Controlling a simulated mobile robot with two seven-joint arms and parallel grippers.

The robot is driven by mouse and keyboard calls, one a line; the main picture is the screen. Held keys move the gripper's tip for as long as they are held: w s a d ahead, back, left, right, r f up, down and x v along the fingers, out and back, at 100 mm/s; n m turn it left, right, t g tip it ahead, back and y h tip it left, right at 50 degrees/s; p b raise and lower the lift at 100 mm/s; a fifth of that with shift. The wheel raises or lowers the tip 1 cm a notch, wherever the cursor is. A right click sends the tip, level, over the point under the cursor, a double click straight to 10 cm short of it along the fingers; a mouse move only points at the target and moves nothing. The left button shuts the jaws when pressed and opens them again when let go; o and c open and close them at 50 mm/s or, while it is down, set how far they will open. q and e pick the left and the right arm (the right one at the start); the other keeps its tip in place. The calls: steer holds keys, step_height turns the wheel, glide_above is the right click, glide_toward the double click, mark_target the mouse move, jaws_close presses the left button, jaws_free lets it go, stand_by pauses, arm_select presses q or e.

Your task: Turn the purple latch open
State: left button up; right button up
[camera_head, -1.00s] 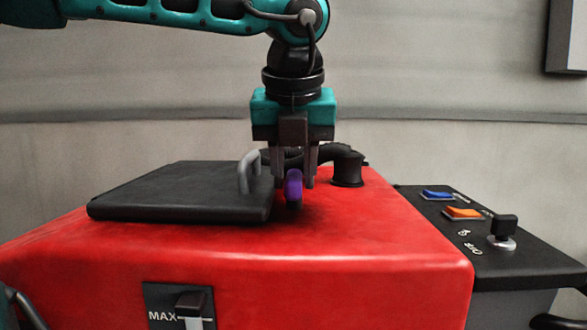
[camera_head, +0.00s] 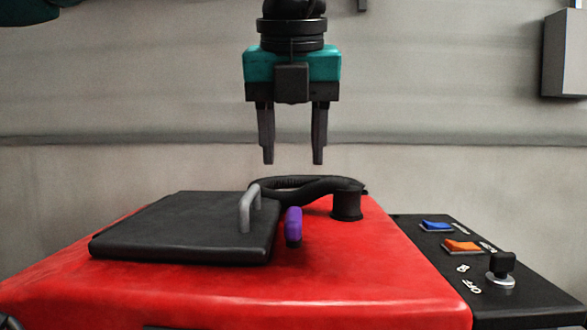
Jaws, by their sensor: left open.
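The purple latch (camera_head: 293,224) stands on the red tank top (camera_head: 340,270), just right of the black lid (camera_head: 180,228). Its purple part points toward and away from me, with a dark base below it. It appears clear of the lid's edge, though the exact gap is hard to tell. The lid lies flat and closed, with a grey handle (camera_head: 249,208) near its right side. My left gripper (camera_head: 293,160) hangs above and behind the latch in the picture, fingers pointing down, spread apart and empty. My right gripper is not in view.
A black hose (camera_head: 310,187) curves behind the latch to a black fitting (camera_head: 347,203). To the right is a black control panel (camera_head: 525,292) with a blue switch (camera_head: 436,226), an orange switch (camera_head: 462,247) and a black knob (camera_head: 501,264).

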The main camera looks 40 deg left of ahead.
arm_select(q)
steer(key=v, duration=0.2)
steer(key=shift+s+d+r, duration=0.1)
steer(key=shift+d+r, duration=0.05)
steer(key=shift+r, duration=0.2)
stand_by(0.4)
